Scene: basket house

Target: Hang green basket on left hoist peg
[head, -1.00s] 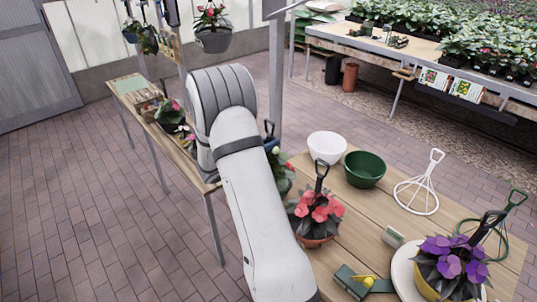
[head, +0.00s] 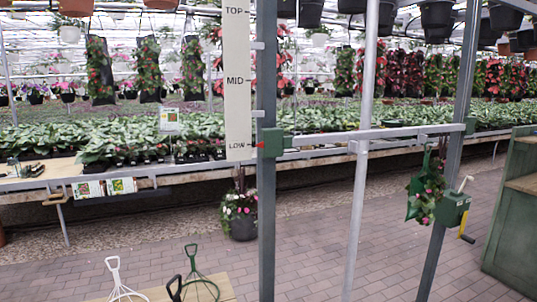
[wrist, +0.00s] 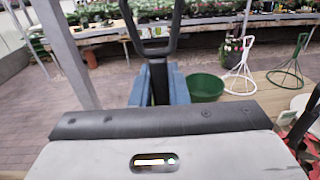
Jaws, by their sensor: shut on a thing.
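My gripper (wrist: 152,90), with blue fingers, is shut on a dark looped hanger handle (wrist: 155,50) in the wrist view. What hangs below the handle is hidden behind the gripper body. The hoist's horizontal bar (head: 390,134) spans two grey posts, at the LOW mark of a TOP/MID/LOW board (head: 238,85). A green basket with pink flowers (head: 425,192) hangs near the bar's right end. The left part of the bar holds no basket; I cannot make out its peg clearly.
A green crank box (head: 453,208) is on the right post. A thin upright pole (head: 360,210) stands between the posts. On the table are a green bowl (wrist: 206,87), a white wire hanger (wrist: 240,70) and a green wire hanger (wrist: 290,68). A green cabinet (head: 512,220) stands right.

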